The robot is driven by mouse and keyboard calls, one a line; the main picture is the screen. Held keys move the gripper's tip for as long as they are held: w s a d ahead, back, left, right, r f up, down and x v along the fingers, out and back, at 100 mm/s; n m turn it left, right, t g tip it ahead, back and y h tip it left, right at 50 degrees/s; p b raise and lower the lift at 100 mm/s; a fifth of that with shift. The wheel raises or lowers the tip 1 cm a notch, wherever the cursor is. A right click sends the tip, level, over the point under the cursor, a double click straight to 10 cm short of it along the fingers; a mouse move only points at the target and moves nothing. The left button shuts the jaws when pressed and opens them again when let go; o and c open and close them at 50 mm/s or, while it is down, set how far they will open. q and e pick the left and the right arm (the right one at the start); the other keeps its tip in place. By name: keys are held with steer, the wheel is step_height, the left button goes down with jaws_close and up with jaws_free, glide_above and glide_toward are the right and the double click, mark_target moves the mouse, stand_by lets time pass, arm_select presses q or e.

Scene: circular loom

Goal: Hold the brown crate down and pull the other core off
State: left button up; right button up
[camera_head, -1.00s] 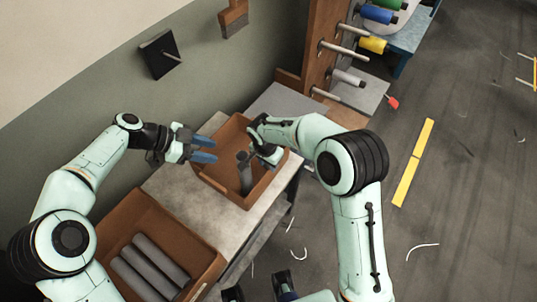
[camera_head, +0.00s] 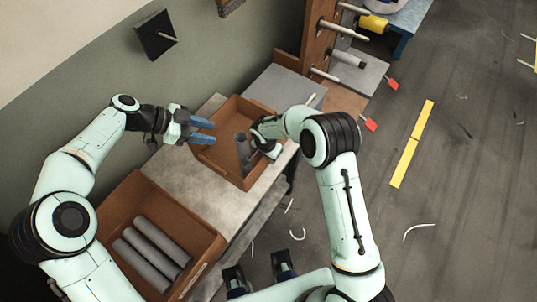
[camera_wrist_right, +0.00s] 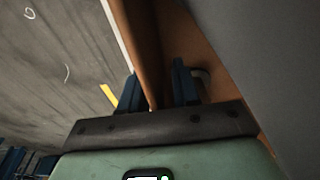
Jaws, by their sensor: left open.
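The brown crate (camera_head: 223,166) stands on the grey table beyond the larger brown bin. A dark grey core (camera_head: 243,152) stands roughly upright inside it, near its right side. My left gripper (camera_head: 203,130) is open and empty, its blue fingers over the crate's left rim. My right gripper (camera_head: 262,145) is at the crate's right side, close beside the core; its fingers are mostly hidden in the head view. In the right wrist view the two fingers (camera_wrist_right: 156,88) are apart, with brown crate surface showing between them. A small grey round end shows beside the right finger.
The larger brown bin (camera_head: 205,236) in front holds several grey cores lying flat. A wooden rack (camera_head: 312,40) with pegs and spools stands behind, beside a grey plate (camera_head: 283,88). The wall is at left; open floor lies to the right.

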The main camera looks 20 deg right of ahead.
jaws_close()
steer(key=shift+r, duration=0.1)
stand_by(1.1)
